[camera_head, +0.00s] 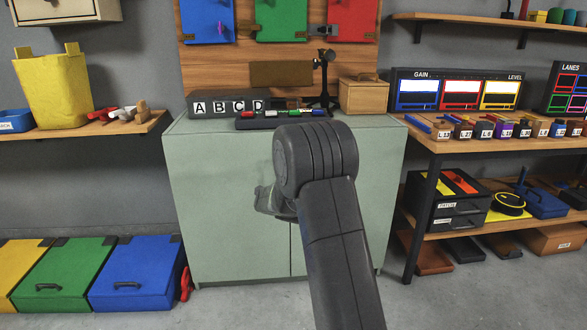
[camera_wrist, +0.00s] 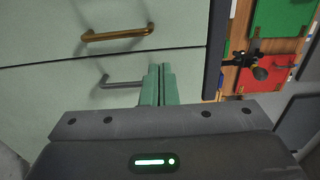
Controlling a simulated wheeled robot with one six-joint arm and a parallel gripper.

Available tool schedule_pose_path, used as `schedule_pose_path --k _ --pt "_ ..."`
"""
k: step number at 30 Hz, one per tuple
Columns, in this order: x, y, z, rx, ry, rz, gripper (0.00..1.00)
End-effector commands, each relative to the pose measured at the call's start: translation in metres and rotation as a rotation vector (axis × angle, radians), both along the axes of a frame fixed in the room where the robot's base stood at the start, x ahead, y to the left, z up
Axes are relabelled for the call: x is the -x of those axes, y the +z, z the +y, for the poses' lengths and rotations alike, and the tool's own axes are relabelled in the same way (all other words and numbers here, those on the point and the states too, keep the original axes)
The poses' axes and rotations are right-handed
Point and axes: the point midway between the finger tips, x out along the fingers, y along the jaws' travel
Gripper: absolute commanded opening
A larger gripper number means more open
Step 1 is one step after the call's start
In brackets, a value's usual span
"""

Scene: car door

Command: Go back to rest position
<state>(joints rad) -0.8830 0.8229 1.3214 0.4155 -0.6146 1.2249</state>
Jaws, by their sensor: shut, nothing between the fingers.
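My gripper (camera_wrist: 159,75) is shut and empty in the wrist view, its two green fingers side by side. In the head view my dark grey arm rises from the bottom and bends in front of the pale green cabinet (camera_head: 220,200). The wrist end shows at the left of the bend, and the fingertips are largely hidden there. In the wrist view the cabinet front (camera_wrist: 40,80) fills the left, with a brass handle (camera_wrist: 117,34) and a grey handle (camera_wrist: 120,82). The fingers are close to the grey handle in the picture; whether they touch it I cannot tell.
On the cabinet top are an ABCD box (camera_head: 225,103), a marker tray (camera_head: 285,119), a dark stand (camera_head: 323,80) and a wooden box (camera_head: 364,95). A loaded shelf unit (camera_head: 430,148) stands right. Coloured bins (camera_head: 138,270) stand left. Floor between bins and shelves is mostly clear.

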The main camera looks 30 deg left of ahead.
Motion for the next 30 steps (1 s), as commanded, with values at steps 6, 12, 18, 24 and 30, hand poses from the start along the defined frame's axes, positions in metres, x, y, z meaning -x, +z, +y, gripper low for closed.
schedule_pose_path --k 6,12,18,24,30 --pt "0.038 0.002 0.006 0.0 0.002 0.0 0.0" --pt "0.051 0.001 0.007 0.0 0.0 0.0 0.0" --pt "0.052 0.0 0.007 0.0 0.0 0.0 0.0" --pt "0.05 0.0 0.006 -0.001 -0.001 -0.001 0.0" --pt "0.027 -0.002 0.003 -0.001 -0.003 -0.002 0.0"
